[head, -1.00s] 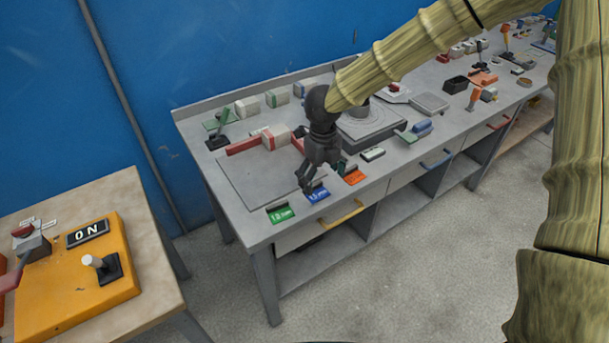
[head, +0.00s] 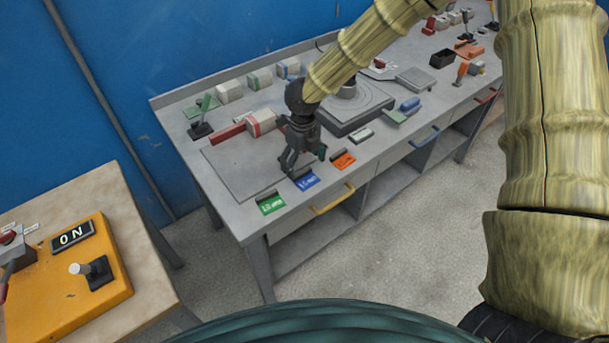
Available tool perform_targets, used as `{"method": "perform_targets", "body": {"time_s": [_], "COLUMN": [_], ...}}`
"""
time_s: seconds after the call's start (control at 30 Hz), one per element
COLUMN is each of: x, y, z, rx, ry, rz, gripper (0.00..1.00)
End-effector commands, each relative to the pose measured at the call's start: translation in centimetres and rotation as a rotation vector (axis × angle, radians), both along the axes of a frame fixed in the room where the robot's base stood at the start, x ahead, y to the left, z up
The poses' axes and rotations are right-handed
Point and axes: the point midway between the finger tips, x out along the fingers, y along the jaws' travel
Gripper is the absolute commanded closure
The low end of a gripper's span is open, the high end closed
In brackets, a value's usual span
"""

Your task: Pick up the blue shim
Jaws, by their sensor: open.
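The blue shim (head: 308,182) is a small flat piece with white lettering near the front edge of the grey workbench. It lies between a green shim (head: 271,205) on its left and an orange shim (head: 343,160) on its right. My gripper (head: 304,168) is open, fingers pointing down, just behind and above the blue shim. Its fingers cover the back part of the shim in the head view. I cannot tell whether a finger touches it. Nothing shows between the fingers.
A grey flat plate (head: 235,170) lies left of my gripper, with a red-handled block (head: 261,122) behind it. A square stepped block (head: 352,116) stands to the right. A yellow drawer handle (head: 333,199) sticks out below the front edge. An orange control box (head: 75,262) is on another table.

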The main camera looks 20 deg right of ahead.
Motion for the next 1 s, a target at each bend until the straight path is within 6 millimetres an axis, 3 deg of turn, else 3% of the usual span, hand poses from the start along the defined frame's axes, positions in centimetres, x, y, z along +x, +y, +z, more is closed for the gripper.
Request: {"method": "perform_targets", "body": {"time_s": [0.4,0.73,0.97,1.0], "x": [0.3,0.3,0.3,0.3], "y": [-0.3,-0.3,-0.3,-0.3], "z": [-4.1,-4.6,-4.6,-4.6], "rx": [-0.001,0.000,0.000,0.000], "ry": [0.002,0.000,0.001,0.001], "rz": [-0.001,-0.002,-0.002,-0.002], "gripper": [0.12,0.12,0.54,0.54]}}
